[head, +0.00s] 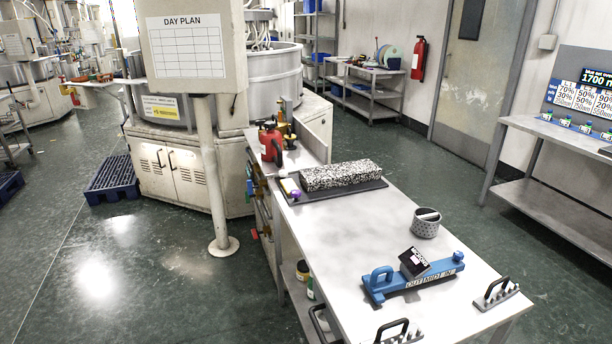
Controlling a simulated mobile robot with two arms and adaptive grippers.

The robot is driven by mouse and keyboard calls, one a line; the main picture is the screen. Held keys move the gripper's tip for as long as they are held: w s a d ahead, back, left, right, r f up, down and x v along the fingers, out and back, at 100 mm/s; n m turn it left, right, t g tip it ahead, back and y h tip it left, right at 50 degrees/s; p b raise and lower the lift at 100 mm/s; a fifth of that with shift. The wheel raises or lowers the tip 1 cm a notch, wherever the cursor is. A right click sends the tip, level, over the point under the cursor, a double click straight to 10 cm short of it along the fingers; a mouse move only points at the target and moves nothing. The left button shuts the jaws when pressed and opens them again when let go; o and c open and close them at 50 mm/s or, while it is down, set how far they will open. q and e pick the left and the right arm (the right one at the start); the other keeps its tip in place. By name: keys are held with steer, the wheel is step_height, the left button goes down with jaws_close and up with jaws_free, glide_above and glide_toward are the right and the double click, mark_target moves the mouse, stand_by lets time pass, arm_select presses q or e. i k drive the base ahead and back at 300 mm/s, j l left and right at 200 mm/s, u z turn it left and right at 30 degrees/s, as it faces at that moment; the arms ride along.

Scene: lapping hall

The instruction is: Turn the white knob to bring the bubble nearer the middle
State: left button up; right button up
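A small yellow piece with a purple edge (290,189) lies at the left end of a dark flat plate (325,193) on the far part of the table. A small pale round part (282,173) sits just behind it; it may be the white knob, but it is too small to be sure. I cannot make out a bubble. A long black-and-white speckled block (342,175) rests on the same plate. Neither of my grippers is in view.
The table (350,235) also bears a grey cup (425,226), a blue tool (412,279) with a dark block tilted on it, and black-handled pieces (496,293) at the near edge. A red can (270,143) stands behind. The table's middle left is clear.

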mark_target(283, 173)
steer(key=i+j, duration=0.4)
steer(key=i, duration=0.15)
steer(key=i+j+z, duration=0.1)
steer(key=i+j, duration=0.25)
steer(key=i, duration=0.2)
